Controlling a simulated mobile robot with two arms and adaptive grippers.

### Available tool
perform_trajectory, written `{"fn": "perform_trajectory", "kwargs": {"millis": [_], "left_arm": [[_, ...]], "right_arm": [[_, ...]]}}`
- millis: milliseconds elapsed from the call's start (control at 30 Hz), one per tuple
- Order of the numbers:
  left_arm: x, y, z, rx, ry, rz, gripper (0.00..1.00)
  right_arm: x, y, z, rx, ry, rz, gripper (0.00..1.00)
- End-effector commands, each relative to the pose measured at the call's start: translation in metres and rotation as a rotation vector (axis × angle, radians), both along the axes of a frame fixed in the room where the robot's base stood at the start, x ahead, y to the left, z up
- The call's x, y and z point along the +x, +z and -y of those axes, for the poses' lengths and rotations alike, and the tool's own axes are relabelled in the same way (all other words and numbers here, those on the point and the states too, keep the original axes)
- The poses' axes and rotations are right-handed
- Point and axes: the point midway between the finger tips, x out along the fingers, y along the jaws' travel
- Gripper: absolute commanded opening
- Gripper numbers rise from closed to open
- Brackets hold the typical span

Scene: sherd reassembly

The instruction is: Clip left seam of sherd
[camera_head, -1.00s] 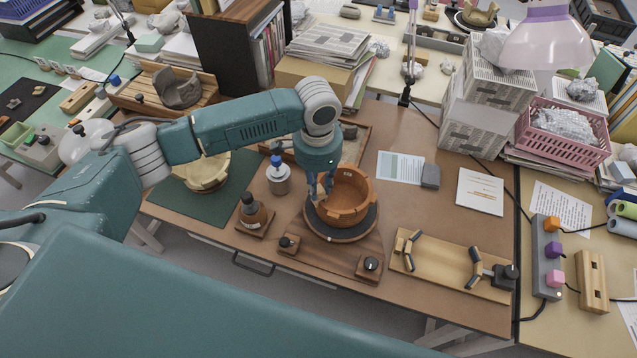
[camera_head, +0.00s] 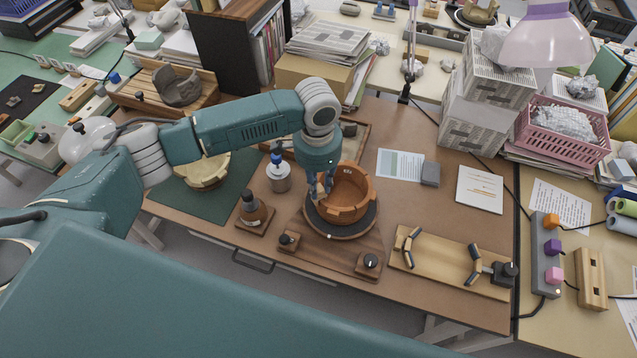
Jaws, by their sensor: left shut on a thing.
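An orange-brown clay bowl (camera_head: 352,207) with an uneven rim stands on a dark round turntable (camera_head: 352,231) in the middle of the brown workbench. My left gripper (camera_head: 321,190) points down at the bowl's left rim. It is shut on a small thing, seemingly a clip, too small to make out. The fingers cover part of the left rim, so the seam there is hidden. I cannot tell whether the clip touches the wall. My right gripper is not in view.
A pale wooden board with forked rests (camera_head: 440,262) lies to the right.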

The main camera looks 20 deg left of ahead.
Motion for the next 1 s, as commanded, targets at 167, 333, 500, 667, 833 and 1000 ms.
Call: {"fn": "perform_trajectory", "kwargs": {"millis": [167, 333, 500, 667, 833, 1000], "left_arm": [[-0.0001, -0.0009, 0.0002, -0.001, 0.0, -0.001, 0.1], [0.0, -0.0023, 0.0002, 0.0, 0.0, 0.0, 0.1], [0.0, -0.0037, 0.0, 0.0, 0.0, 0.0, 0.1], [0.0, -0.005, -0.0001, 0.0, 0.0, 0.0, 0.1], [0.0, -0.0053, -0.0001, 0.0, 0.0, 0.0, 0.1], [0.0001, -0.0052, 0.0, 0.0, 0.0, 0.0, 0.1]], "right_arm": [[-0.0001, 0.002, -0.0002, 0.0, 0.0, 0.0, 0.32], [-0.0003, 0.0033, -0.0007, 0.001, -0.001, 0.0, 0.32], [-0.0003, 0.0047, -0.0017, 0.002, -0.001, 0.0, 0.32], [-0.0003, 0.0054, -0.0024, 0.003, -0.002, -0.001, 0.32], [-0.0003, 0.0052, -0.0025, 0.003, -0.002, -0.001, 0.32], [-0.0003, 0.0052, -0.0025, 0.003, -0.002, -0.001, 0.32]]}}
